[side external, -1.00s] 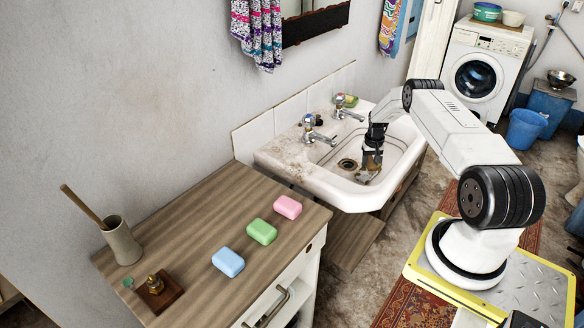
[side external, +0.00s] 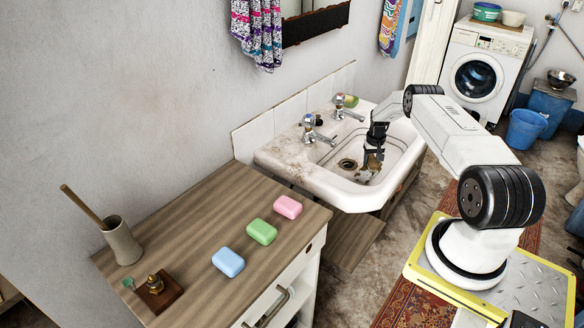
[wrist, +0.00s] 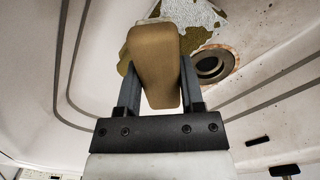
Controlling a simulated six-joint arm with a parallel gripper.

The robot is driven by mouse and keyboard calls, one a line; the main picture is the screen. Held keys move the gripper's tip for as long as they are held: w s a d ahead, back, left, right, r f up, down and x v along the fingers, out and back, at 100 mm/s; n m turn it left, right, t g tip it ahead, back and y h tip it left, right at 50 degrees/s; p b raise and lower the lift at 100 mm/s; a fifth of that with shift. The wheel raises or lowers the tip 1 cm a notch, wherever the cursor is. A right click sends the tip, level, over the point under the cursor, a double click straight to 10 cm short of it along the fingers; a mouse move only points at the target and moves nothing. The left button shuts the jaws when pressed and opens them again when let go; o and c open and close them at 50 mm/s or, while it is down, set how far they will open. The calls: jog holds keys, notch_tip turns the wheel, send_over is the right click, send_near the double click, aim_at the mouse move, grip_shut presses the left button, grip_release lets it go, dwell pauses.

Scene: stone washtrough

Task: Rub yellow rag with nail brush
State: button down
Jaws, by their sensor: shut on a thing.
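My gripper (side external: 373,155) reaches down into the stone washtrough (side external: 350,192). In the wrist view my gripper (wrist: 159,75) is shut on the nail brush (wrist: 155,65), a brown wooden block held between the two fingers. Its bristle side is hidden from view. Behind the brush, on the basin floor, lies the yellow rag (wrist: 194,39), olive-yellow with a whitish speckled patch. The brush covers much of it. I cannot tell whether the bristles touch the rag. In the side view the rag is small and mostly hidden by my gripper and the brush (side external: 373,164).
The drain hole (wrist: 211,65) is close beside the rag. Two taps (side external: 318,130) stand along the trough's back ledge. A wooden counter (side external: 190,225) at the left holds pink (side external: 288,207), green (side external: 262,232) and blue (side external: 228,262) soap bars.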

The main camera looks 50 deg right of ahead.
jog(key=shift+s+d, duration=0.1)
jog(key=shift+d, duration=0.8)
jog(key=shift+d+r, duration=0.1)
jog(key=shift+r, duration=3.95)
